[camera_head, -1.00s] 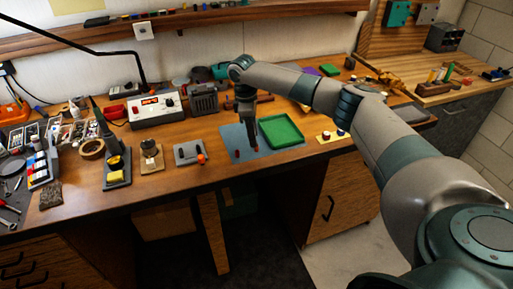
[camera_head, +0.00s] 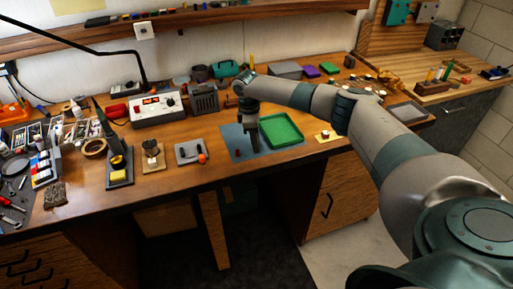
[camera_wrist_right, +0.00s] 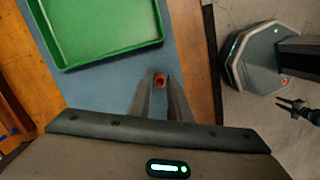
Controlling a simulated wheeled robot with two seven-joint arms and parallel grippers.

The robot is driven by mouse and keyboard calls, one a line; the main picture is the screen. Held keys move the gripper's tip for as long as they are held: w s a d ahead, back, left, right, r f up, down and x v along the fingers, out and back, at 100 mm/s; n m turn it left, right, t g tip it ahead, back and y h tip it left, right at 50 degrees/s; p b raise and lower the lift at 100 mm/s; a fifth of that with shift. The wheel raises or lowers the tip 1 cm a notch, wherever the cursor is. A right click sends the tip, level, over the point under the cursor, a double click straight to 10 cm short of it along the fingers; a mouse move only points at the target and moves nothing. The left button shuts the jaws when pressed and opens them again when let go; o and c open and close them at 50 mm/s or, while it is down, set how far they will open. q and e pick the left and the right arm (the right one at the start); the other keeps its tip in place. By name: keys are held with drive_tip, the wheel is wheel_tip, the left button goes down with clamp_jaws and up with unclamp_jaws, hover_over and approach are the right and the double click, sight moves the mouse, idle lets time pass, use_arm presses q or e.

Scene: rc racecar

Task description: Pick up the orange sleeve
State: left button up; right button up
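The orange sleeve is a small red-orange ring (camera_wrist_right: 159,80) on the blue mat (camera_wrist_right: 195,50). In the head view it is a tiny red spot (camera_head: 238,152) left of my right gripper (camera_head: 256,150). My right gripper points down above the mat. In the right wrist view its two fingers (camera_wrist_right: 160,84) stand apart, with the sleeve showing between their tips. The gripper holds nothing, and its exact height over the mat is hard to tell. A dark pronged shape (camera_wrist_right: 300,108) at the right edge of the wrist view may be my left gripper; its opening is unclear.
A green tray (camera_head: 296,143) lies on the mat just right of the gripper. A grey plate with an orange knob (camera_head: 190,153) lies left of the mat. A grey speaker-like box (camera_head: 205,98) stands behind. The bench's front edge is close in front of the mat.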

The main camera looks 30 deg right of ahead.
clamp_jaws()
drive_tip(key=shift+r, duration=0.15)
drive_tip(key=shift+r, duration=0.2)
wheel_tip(320, 180, up, 3)
drive_tip(key=shift+w+r+b, duration=0.1)
drive_tip(key=shift+b, duration=1.05)
drive_tip(key=s+d+r+b, duration=0.3)
drive_tip(key=s+d+r, duration=0.3)
drive_tip(key=s, duration=0.4)
drive_tip(key=shift+r, duration=0.55)
